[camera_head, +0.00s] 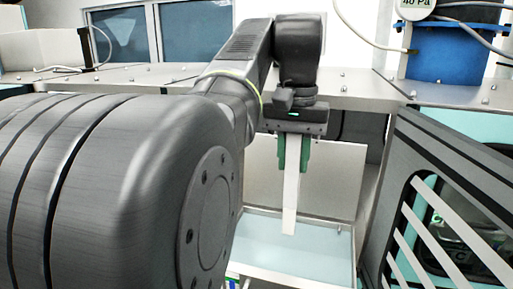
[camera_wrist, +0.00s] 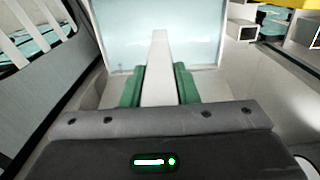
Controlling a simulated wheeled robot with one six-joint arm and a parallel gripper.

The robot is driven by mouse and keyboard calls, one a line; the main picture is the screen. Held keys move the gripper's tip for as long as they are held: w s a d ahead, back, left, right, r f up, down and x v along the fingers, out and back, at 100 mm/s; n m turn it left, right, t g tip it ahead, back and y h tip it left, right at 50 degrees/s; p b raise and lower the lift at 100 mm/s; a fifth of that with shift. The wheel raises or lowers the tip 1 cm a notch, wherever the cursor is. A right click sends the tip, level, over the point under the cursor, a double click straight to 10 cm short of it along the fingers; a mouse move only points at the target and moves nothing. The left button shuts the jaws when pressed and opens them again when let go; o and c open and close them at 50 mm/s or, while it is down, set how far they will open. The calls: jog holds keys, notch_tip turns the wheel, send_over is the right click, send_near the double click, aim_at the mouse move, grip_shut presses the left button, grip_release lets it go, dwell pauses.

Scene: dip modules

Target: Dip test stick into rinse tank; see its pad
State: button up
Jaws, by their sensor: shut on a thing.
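The white test stick (camera_head: 291,190) hangs down, nearly upright, from my gripper (camera_head: 293,155). The green fingers are shut on its upper part. In the wrist view the stick (camera_wrist: 159,80) extends away between the green fingers of my gripper (camera_wrist: 159,88). The rinse tank (camera_head: 300,250) is an open box with pale blue liquid, below and around the stick in the head view; its far part also shows in the wrist view (camera_wrist: 120,40). The stick's lower end overlaps the liquid in the picture; I cannot tell whether it touches. No coloured pad is visible on the stick.
A dark hinged panel with white slanted bars (camera_head: 430,215) stands close on the right. A metal shelf (camera_head: 370,90) runs behind, with a blue cylinder (camera_head: 440,55) and gauge at right. The large grey arm link on the left is mine and hides that side.

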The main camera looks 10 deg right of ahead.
jog(key=shift+f+b, duration=3.35)
jog(key=shift+f, duration=3.15)
jog(key=shift+r, duration=0.1)
notch_tip(320, 180, up, 15)
jog(key=p, duration=0.6)
jog(key=shift+f+p, duration=0.2)
jog(key=shift+p, duration=0.15)
